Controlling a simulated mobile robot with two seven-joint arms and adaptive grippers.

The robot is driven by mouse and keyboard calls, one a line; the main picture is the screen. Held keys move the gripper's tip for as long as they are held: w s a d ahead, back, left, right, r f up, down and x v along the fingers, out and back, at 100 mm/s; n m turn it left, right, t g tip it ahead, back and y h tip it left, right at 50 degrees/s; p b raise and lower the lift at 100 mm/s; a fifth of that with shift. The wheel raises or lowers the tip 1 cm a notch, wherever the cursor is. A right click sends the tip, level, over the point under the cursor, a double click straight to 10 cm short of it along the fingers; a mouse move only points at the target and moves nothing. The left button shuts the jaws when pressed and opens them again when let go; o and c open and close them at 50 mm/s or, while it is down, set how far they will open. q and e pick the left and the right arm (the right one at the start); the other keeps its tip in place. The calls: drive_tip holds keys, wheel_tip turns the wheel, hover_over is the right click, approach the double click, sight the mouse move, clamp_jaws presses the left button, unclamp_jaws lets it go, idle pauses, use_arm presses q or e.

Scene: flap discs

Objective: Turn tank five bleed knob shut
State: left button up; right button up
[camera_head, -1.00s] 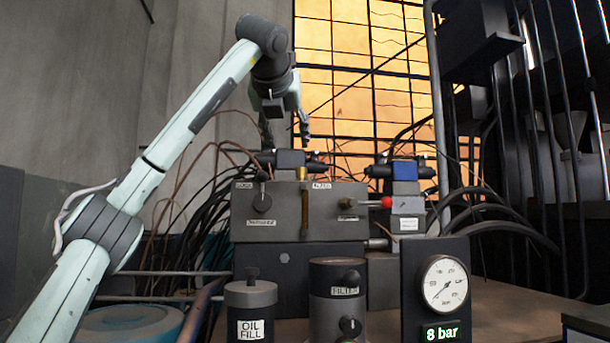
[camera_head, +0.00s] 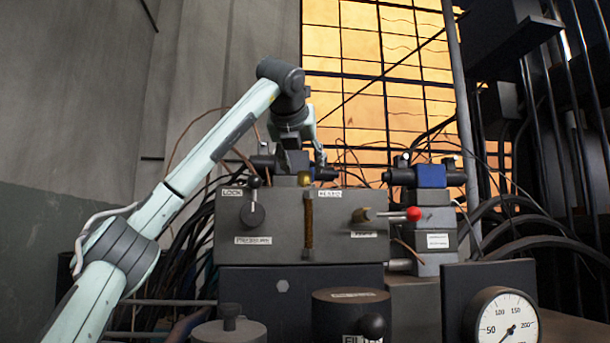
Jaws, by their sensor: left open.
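A grey valve block (camera_head: 285,222) stands in the middle of the head view. A black lever knob (camera_head: 252,212) is on its front left, near a "LOCK" label. I cannot tell which knob is the tank five bleed knob. My left gripper (camera_head: 305,160) is open and points down at the block's top edge. Its fingers are partly lost against the dark parts behind, and contact cannot be told. My right gripper is not in view.
A red-ball lever (camera_head: 413,214) sticks out right of the block, beside a blue-topped valve (camera_head: 431,176). Dark canisters (camera_head: 350,305) and a pressure gauge (camera_head: 507,318) stand in front. Cables and hoses crowd behind and to the right.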

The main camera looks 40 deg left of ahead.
sight(304, 173)
use_arm(q)
drive_tip(key=shift+x, duration=1.95)
clamp_jaws()
